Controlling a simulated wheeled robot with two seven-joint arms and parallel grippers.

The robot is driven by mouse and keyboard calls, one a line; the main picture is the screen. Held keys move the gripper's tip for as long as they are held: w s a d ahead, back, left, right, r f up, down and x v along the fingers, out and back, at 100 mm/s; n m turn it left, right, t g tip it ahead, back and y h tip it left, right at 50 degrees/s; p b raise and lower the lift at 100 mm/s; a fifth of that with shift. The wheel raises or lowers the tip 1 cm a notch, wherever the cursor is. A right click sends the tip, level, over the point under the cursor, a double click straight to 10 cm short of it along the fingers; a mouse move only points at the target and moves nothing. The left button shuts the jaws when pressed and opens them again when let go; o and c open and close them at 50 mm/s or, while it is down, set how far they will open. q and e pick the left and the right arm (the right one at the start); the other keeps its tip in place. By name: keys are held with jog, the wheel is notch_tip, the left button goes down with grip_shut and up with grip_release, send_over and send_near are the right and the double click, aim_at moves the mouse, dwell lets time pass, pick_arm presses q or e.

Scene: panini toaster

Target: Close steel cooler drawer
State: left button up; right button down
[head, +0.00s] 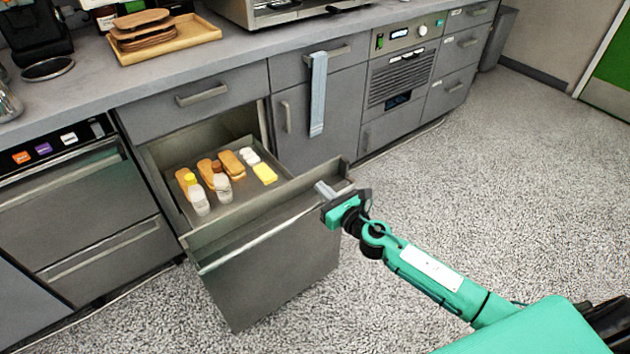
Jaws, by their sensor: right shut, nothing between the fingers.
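The steel cooler drawer (278,262) is pulled out below the counter at the left of centre. Its front panel faces the floor in front, with a long bar handle (262,238) near the top. Inside lie bread rolls (207,172), two bottles (222,184) and yellow and white blocks (265,174). My right gripper (328,190) is shut and empty at the right end of the drawer front, near its top edge. I cannot tell whether it touches the drawer. My left gripper is not in view.
A closed grey drawer (203,96) sits just above the opening. A blue towel (318,95) hangs from a handle to the right. The speckled floor (480,180) to the right is clear.

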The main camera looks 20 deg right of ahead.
aim_at(308, 176)
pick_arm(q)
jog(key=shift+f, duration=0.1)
pick_arm(e)
jog(key=shift+x, duration=1.95)
